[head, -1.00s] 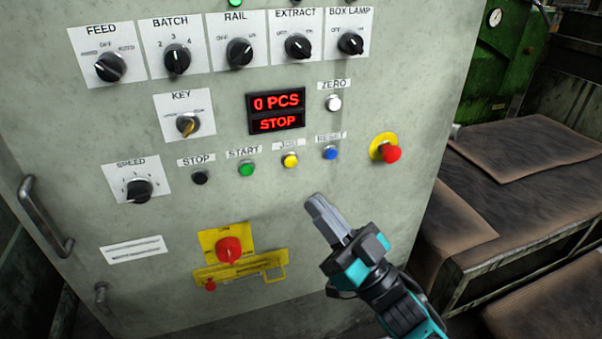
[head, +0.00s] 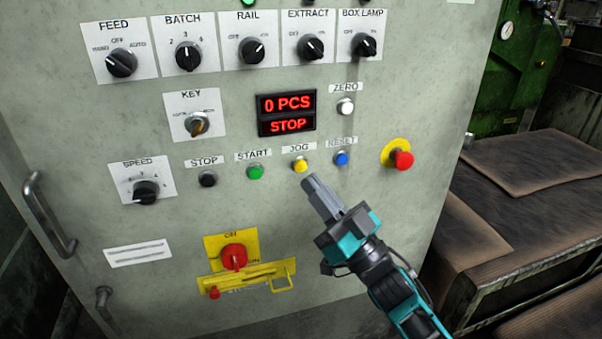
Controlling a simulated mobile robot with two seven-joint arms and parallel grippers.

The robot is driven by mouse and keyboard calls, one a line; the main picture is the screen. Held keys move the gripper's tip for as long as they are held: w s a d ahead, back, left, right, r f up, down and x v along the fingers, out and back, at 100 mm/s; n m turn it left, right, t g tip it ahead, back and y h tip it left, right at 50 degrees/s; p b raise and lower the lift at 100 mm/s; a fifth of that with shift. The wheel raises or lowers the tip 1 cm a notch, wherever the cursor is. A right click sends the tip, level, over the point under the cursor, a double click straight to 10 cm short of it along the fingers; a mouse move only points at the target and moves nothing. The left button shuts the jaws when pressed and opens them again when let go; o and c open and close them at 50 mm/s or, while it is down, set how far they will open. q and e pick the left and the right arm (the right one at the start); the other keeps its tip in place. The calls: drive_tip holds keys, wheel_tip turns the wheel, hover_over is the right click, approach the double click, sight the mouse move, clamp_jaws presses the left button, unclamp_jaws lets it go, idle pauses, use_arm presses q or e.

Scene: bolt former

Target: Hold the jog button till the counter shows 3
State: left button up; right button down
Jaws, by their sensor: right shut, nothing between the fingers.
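The yellow jog button (head: 300,165) sits under the JOG label in the button row of the grey control panel. The counter display (head: 287,112) above it reads 0 PCS over STOP in red. My right gripper (head: 312,184) is shut and empty, its fingertips just below the jog button in the picture. Whether the tips touch the panel cannot be told; the button's face is still visible. My left gripper is not in view.
The green start button (head: 255,172) is left of the jog button, and the blue reset button (head: 341,158) is right of it. A red emergency stop (head: 403,160) is farther right. A white zero button (head: 345,106) is above. A dark bench (head: 530,240) stands at right.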

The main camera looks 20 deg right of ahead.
sight(300, 166)
drive_tip(key=shift+w, duration=1.15)
drive_tip(key=shift+w, duration=0.15)
idle(1.1)
drive_tip(key=shift+w, duration=0.3)
